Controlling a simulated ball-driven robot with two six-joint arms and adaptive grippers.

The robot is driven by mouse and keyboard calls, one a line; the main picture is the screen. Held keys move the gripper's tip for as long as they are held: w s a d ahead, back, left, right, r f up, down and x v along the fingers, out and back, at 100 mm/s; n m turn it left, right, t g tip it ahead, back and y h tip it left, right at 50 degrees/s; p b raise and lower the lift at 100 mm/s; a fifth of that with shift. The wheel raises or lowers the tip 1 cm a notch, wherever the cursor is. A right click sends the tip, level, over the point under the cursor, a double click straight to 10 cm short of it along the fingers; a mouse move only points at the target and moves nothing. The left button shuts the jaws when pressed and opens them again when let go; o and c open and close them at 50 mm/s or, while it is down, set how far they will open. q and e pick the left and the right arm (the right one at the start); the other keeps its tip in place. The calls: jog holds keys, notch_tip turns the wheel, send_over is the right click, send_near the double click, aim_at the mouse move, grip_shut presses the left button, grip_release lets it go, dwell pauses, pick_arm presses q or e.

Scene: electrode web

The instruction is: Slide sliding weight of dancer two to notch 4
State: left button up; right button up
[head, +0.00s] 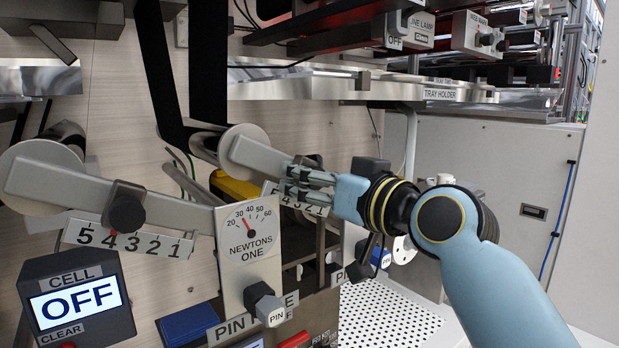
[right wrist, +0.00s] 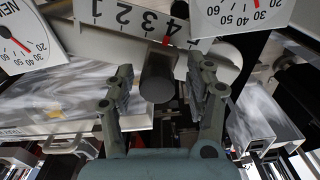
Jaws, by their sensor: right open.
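Dancer two's arm (head: 258,155) is a grey bar behind the dancer one gauge, running right from its roller. Its number strip (head: 314,207) hangs below, partly hidden by my right gripper. My right gripper (head: 288,181) is open at this bar. In the right wrist view, the sliding weight (right wrist: 159,77), a dark cylinder, sits between the two spread fingers (right wrist: 165,88), with a gap on each side. A red mark above it lies near the 4 on the strip (right wrist: 140,20); the exact notch is hard to tell. My left gripper is not in view.
Dancer one's arm (head: 65,187), with its own weight (head: 126,213) and gauge (head: 250,230), stands close to the left. A CELL box reading OFF (head: 78,300) is at lower left. The tray holder (head: 400,92) runs above my right gripper.

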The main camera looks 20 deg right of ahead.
jog(key=v, duration=1.1)
jog(key=shift+s, duration=0.2)
jog(key=shift+r, duration=0.1)
